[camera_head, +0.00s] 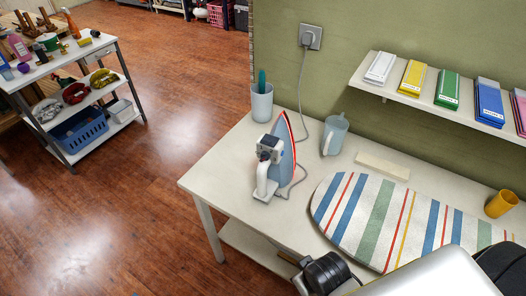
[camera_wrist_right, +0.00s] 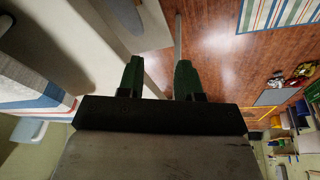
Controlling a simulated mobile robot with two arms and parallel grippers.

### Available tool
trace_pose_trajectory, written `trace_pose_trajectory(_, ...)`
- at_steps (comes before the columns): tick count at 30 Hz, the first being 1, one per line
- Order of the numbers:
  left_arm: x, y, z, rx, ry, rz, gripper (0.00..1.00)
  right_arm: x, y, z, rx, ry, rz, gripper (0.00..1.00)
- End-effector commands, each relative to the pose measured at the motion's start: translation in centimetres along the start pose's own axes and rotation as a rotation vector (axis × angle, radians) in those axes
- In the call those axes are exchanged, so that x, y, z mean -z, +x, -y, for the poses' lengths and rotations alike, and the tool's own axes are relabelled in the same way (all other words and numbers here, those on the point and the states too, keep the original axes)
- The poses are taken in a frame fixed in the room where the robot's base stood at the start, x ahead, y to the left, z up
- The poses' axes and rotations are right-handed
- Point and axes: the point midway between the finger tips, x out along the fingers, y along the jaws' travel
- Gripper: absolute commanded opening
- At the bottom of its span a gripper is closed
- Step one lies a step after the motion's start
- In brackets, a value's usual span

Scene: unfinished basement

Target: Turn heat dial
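The iron (camera_head: 283,155) stands on its heel near the left end of the white table, blue with a red edge and white handle. A dark round part, which looks like its dial (camera_head: 266,154), faces left by the grey-blue block at its top. My right gripper (camera_wrist_right: 158,78) shows in the right wrist view with its two dark green fingers apart and nothing between them. The iron is not recognisable in that view. In the head view, dark and white parts of my own arm show at the bottom, but no fingertips. My left gripper is not in view.
The cord rises to a wall socket (camera_head: 311,38). A shelf (camera_head: 366,84) overhangs the back. Floor is open left.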

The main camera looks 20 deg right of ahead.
Motion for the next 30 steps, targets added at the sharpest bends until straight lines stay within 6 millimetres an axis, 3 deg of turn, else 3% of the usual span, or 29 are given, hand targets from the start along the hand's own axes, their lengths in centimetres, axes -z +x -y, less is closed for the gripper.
trace_pose_trajectory(1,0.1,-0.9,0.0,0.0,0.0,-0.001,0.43,0.9,-2.3,-0.2,-0.012,-0.02,-0.016,0.35)
trace_pose_trajectory(3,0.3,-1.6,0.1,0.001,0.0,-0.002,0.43,2.2,-5.0,-0.5,-0.044,-0.071,-0.037,0.35)
trace_pose_trajectory(6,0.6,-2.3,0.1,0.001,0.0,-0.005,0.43,4.4,-7.6,-1.0,-0.131,-0.208,-0.066,0.35)
trace_pose_trajectory(17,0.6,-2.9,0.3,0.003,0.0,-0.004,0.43,12.3,-9.4,-1.9,-0.513,-0.779,-0.06,0.35)
trace_pose_trajectory(25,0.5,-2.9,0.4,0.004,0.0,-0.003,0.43,21.3,-11.6,0.2,-0.946,-1.376,0.106,0.35)
trace_pose_trajectory(30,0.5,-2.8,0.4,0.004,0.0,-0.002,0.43,24.4,-12.9,1.5,-1.119,-1.583,0.218,0.35)
